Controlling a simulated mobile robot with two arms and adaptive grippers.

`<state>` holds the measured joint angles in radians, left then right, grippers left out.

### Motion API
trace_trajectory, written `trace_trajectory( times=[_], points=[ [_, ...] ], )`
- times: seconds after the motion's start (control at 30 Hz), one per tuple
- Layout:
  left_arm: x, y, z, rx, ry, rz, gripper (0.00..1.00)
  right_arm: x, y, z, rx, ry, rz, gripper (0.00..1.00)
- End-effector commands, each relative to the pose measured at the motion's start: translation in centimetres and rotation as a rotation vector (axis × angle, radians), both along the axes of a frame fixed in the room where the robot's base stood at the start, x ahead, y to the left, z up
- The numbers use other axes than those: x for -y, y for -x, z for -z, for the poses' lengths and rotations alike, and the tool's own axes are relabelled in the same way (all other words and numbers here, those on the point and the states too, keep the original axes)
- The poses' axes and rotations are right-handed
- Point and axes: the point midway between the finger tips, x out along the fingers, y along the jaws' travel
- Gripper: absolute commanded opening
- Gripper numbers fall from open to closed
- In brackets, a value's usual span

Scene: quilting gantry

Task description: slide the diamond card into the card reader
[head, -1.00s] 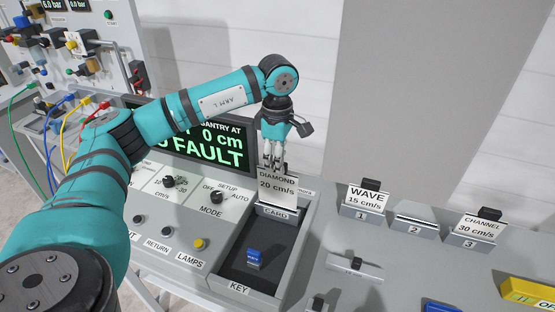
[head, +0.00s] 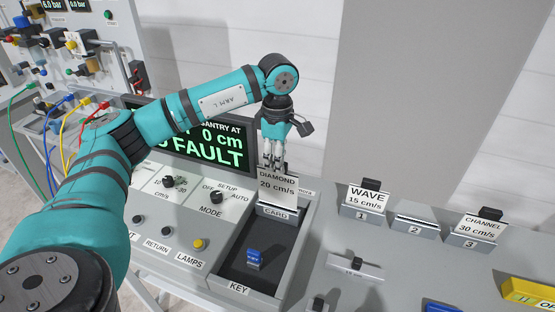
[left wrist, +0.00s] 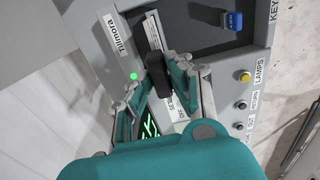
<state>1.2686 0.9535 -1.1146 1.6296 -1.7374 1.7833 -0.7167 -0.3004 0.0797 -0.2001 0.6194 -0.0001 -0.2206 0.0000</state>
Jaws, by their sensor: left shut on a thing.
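The diamond card (head: 277,186), white and marked "DIAMOND 20 cm/s", stands upright over the card reader (head: 276,212), a grey block labelled "CARD" on the console. My left gripper (head: 274,166) is shut on the card's top from above. Its lower edge meets the reader's top; I cannot tell how deep it sits in the slot. In the left wrist view my left gripper (left wrist: 160,84) has its fingers around the card's dark grip, and the card is mostly hidden. My right gripper is not in view.
A dark tray (head: 236,272) holding a blue key block (head: 254,258) lies in front of the reader. The wave card (head: 366,197) and channel card (head: 480,228) stand in holders at the right; holder 2 (head: 413,223) has no upright card. The display (head: 207,142) reads "FAULT".

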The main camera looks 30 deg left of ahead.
Motion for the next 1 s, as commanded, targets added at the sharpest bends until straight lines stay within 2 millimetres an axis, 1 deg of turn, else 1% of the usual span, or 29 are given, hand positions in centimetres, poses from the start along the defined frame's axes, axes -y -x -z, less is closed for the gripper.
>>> trace_trajectory(
  times=[0.27, 1.0],
  points=[
    [0.0, 0.0, 0.1, 0.0, 0.0, 0.0, 0.0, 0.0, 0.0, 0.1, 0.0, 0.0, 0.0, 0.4],
    [0.0, 0.0, 1.9, 0.0, 0.0, 0.0, 0.0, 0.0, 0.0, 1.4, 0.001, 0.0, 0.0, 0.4]
  ],
)
